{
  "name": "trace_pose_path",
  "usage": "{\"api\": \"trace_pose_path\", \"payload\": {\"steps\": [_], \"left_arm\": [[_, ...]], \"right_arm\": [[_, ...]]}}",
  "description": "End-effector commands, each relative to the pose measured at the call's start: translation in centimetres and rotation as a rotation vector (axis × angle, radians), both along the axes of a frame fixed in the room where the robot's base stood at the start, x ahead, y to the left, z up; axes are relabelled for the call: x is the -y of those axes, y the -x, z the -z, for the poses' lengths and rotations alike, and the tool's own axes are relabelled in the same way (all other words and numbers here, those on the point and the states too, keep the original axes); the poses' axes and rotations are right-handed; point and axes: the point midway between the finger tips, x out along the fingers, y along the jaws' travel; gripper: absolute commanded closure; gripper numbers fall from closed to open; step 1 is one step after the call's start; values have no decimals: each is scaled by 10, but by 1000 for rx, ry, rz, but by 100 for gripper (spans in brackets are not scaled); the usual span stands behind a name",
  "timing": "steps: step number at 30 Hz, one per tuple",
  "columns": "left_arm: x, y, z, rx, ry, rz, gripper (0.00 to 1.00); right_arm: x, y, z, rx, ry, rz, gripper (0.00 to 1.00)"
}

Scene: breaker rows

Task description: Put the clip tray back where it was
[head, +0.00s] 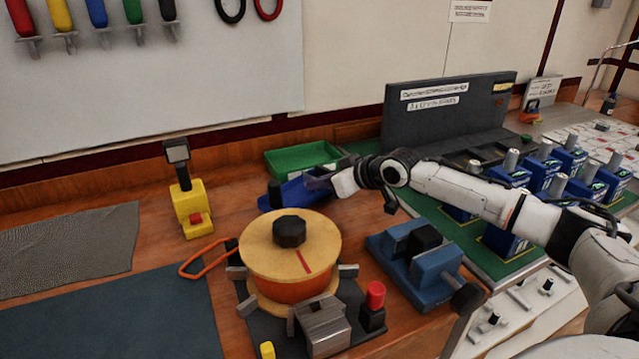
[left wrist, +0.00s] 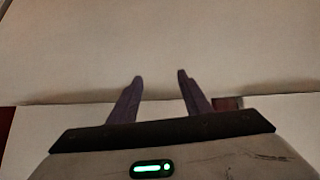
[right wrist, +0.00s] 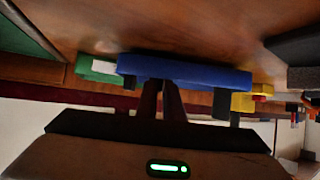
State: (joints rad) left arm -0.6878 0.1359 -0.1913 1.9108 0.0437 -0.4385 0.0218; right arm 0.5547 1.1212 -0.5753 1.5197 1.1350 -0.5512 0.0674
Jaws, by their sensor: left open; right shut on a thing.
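A blue tray (head: 293,196), which I take to be the clip tray, is in my right gripper (head: 322,181), above the wooden bench in the middle of the head view. My right gripper is shut on its near wall. In the right wrist view the blue tray (right wrist: 185,72) spans across the fingertips (right wrist: 162,84); its inside is hidden there. A green tray (head: 302,160) stands just behind it against the wall. My left gripper (left wrist: 160,76) is open and empty, facing a pale wall; the head view does not show it.
A yellow stand (head: 190,208) is left of the blue tray. A round wooden fixture (head: 290,250) and a blue vise-like block (head: 415,262) are in front. Blue breakers (head: 510,175) stand on a green board at right.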

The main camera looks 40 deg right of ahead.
Motion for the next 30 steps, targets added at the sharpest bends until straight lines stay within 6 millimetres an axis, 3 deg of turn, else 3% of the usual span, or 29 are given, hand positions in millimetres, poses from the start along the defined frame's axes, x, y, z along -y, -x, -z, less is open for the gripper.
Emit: {"api": "trace_pose_path", "payload": {"steps": [17,18,21,30], "left_arm": [[0,0,3,0,0,0,56],[0,0,3,1,0,0,56],[0,0,3,1,0,0,56],[0,0,3,1,0,0,56]], "right_arm": [[0,-1,9,4,-1,0,100],[0,-1,8,5,-1,0,88],[0,-1,8,4,-1,0,71],[0,0,12,-3,1,-1,71]]}}
